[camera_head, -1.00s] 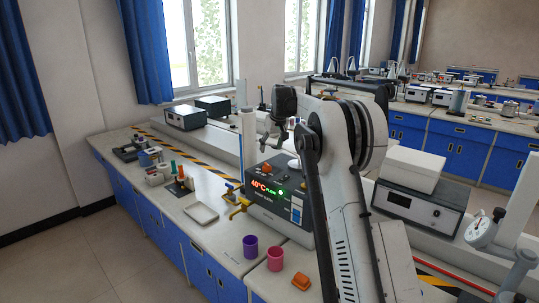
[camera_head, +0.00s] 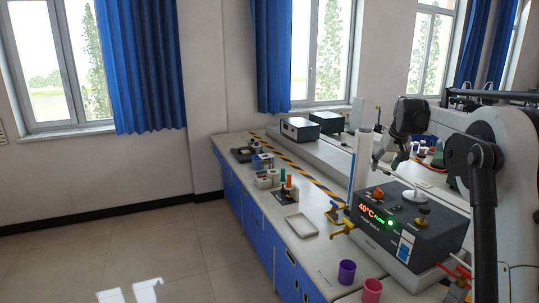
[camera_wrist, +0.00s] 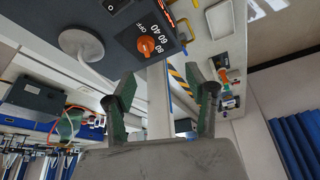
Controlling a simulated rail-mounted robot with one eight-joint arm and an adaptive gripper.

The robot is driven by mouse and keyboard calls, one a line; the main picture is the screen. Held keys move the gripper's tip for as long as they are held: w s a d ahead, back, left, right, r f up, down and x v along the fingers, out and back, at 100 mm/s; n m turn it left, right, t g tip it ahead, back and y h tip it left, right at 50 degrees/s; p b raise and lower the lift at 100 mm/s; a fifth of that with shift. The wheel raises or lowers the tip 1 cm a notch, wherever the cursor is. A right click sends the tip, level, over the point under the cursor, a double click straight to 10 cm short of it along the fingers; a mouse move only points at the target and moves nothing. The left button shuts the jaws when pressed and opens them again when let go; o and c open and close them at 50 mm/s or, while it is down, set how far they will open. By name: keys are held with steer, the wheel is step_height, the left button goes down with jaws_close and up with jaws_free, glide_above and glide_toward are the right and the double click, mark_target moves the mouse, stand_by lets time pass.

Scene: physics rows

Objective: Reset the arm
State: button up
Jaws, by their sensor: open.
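My gripper (camera_head: 387,160) hangs from the arm at the right of the head view, above and behind the black heater box (camera_head: 400,225) with its lit 40°C display. In the wrist view my gripper (camera_wrist: 162,88) shows two fingers with green inner pads, spread apart with nothing held between them. The white round plate (camera_wrist: 82,44) and orange knob (camera_wrist: 147,44) of the box show beyond the fingers. The gripper looks clear of the box, though the exact gap cannot be told.
A white upright column (camera_head: 360,160) stands close to the gripper's left. A purple cup (camera_head: 347,272) and a pink cup (camera_head: 372,290) stand at the bench front. A shallow white tray (camera_head: 300,225) lies farther back. Open floor (camera_head: 150,250) is at the left.

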steer(key=s+a+r+b, duration=0.1)
steer(key=s+a+r, duration=0.1)
steer(key=s+a, duration=0.45)
steer(key=s+a+r+t+b, duration=0.1)
steer(key=s+a, duration=0.3)
steer(key=s, duration=0.6)
steer(key=s+a+r+b, duration=0.1)
steer(key=s+a+r, duration=0.1)
steer(key=s+a, duration=0.55)
steer(key=s+a+f, duration=0.2)
steer(key=s+f, duration=0.3)
steer(key=s, duration=0.4)
steer(key=s+a+f+t+b, duration=0.1)
steer(key=s+a+f, duration=0.1)
steer(key=s+f, duration=0.3)
steer(key=s+a+f, duration=0.2)
steer(key=s+f, duration=0.4)
steer(key=s, duration=0.7)
steer(key=shift+b, duration=0.35)
